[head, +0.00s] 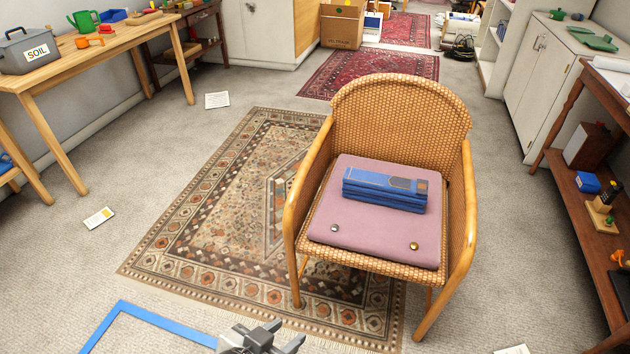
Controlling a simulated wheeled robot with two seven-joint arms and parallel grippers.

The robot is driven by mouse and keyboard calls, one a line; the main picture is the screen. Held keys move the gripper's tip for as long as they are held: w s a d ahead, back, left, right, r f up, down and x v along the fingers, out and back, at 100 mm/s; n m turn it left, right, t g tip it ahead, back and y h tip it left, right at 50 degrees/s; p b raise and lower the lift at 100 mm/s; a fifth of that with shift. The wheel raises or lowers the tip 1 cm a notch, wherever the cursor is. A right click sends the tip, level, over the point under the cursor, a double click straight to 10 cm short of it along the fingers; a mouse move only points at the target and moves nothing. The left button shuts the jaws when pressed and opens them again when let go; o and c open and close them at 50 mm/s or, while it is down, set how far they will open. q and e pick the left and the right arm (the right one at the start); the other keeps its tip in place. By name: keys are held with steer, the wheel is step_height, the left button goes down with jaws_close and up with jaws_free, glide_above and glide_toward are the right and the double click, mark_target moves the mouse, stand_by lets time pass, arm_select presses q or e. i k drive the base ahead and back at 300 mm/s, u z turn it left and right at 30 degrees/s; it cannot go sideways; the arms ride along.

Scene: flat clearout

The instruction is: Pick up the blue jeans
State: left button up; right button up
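The folded blue jeans (385,189) lie as a flat stack on a mauve cushion (375,228). The cushion rests on the seat of a wicker armchair (400,110) that faces me. My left gripper (288,333) shows at the bottom edge, in front of and to the left of the chair. Its two fingers are apart with nothing seen between them. It is well away from the jeans. My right gripper is not in view.
The chair's wooden arms flank the seat; its front is open. A patterned rug (215,215) lies under it. Blue tape (120,312) marks the floor at lower left. A workbench (95,55) stands left, a shelf table (570,190) right. Papers (99,218) lie on the carpet.

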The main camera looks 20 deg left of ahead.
mark_target(365, 186)
steer(key=z, duration=0.1)
steer(key=k, duration=0.25)
steer(key=z, duration=1.5)
steer(key=i, duration=0.3)
steer(key=u, duration=1.5)
steer(key=i, duration=1.3)
steer(key=u, duration=1.35)
